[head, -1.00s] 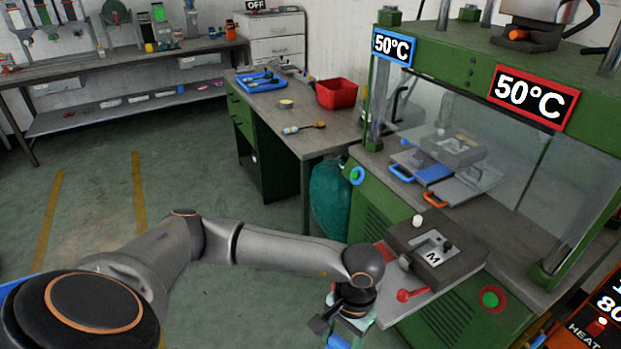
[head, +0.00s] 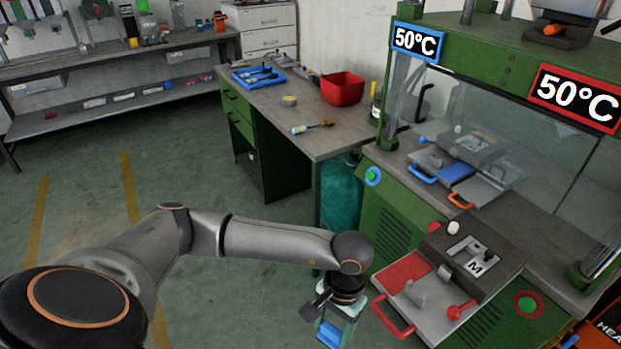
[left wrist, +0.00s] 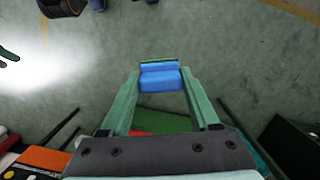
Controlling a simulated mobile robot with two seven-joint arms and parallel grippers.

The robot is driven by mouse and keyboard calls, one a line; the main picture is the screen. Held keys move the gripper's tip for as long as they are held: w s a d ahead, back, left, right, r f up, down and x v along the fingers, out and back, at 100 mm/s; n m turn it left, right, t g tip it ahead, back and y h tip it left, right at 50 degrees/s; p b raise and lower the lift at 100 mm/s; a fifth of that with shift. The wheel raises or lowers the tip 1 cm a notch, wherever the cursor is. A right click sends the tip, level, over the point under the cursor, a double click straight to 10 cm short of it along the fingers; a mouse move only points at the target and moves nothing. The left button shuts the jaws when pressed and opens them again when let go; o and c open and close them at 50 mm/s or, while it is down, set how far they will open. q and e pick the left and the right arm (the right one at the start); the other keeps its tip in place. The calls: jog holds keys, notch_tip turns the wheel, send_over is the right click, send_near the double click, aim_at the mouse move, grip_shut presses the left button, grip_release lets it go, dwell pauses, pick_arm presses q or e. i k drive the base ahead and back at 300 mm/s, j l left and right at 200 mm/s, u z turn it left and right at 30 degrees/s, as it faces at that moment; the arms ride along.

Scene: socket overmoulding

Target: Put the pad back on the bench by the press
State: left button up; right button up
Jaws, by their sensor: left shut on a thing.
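My left gripper (head: 333,318) hangs over the floor, left of the press's front plate. It is shut on a blue pad (left wrist: 160,78), which sits between its fingertips in the left wrist view. In the head view the pad (head: 329,334) shows as a small blue piece low between the fingers. The bench (head: 335,142) has a grey top and green drawers and stands left of the green press (head: 390,215). The gripper is apart from both. My right gripper is not in view.
On the bench are a blue tool tray (head: 236,80), a red bin (head: 343,88), a round tin (head: 289,100) and a brush (head: 312,127). The bench top's front part is mostly clear. A red-handled plate (head: 402,275) juts from the press. A teal bag or cylinder (head: 342,193) stands between them.

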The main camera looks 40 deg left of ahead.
aim_at(303, 107)
jog(key=j, duration=0.8)
jog(key=i+j, duration=0.15)
jog(key=j, duration=0.4)
jog(key=i+j+z, duration=0.15)
jog(key=j, duration=0.9)
jog(key=i+j, duration=0.2)
jog(key=j, duration=0.15)
jog(key=i+j+z, duration=0.1)
jog(key=j, duration=0.3)
jog(key=i+j, duration=0.3)
jog(key=i+j+z, duration=0.1)
jog(key=j, duration=0.35)
jog(key=i, duration=0.1)
